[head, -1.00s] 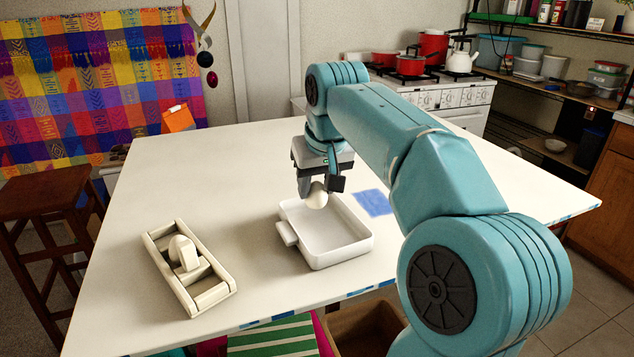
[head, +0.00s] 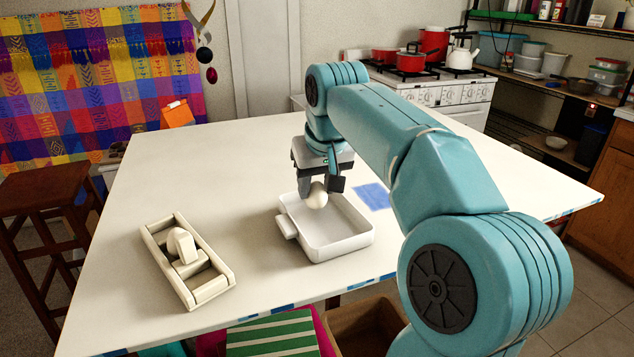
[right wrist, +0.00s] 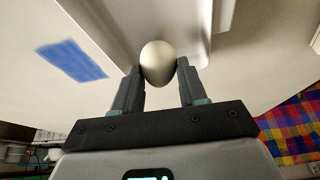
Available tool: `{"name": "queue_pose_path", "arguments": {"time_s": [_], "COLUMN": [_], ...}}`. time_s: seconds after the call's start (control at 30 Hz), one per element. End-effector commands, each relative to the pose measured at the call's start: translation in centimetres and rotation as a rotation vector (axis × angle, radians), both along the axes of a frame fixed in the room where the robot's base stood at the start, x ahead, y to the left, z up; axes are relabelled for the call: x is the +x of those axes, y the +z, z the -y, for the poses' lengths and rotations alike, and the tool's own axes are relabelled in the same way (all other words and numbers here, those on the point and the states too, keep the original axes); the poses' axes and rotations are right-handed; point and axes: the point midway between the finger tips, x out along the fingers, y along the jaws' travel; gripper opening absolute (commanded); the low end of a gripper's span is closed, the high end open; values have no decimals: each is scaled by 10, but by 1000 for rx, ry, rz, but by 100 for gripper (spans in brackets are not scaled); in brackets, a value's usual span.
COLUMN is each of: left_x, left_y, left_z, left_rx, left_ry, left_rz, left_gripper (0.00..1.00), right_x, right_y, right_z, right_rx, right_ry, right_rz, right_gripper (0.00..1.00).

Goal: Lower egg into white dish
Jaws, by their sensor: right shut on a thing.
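A white egg (head: 316,196) is held between the fingers of my right gripper (head: 321,186), which is shut on it. The egg and gripper are over the white dish (head: 343,246), near its back left part in the head view. Whether the egg touches the dish floor cannot be told. In the right wrist view the egg (right wrist: 158,62) sits between the two fingertips (right wrist: 160,78), with the dish wall (right wrist: 115,25) beyond it. My left gripper is not in view.
A cream wooden tray-like holder (head: 188,262) with a rounded piece in it stands left of the dish. A blue patch (head: 374,196) marks the white table (head: 240,160) right of the dish. The table between holder and dish is clear.

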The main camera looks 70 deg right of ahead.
Motion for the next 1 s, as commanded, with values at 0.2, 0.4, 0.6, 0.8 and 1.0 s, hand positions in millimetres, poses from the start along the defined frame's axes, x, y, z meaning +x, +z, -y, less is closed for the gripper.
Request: {"name": "queue_pose_path", "arguments": {"time_s": [0.2, 0.4, 0.6, 0.8, 1.0], "left_x": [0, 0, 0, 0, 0], "left_y": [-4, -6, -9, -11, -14], "left_z": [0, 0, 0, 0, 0], "left_rx": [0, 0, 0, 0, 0], "left_ry": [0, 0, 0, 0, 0], "left_rz": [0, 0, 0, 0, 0], "left_gripper": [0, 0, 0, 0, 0], "right_x": [0, 0, 0, 0, 0], "right_y": [-4, -7, -10, -13, -16], "right_z": [0, 0, 0, 0, 0], "right_rx": [-1, -1, -1, -1, -1], "right_ry": [0, 0, 0, 0, 0], "right_rz": [1, 1, 1, 1, 1], "right_gripper": [32, 32, 32, 32, 32]}}
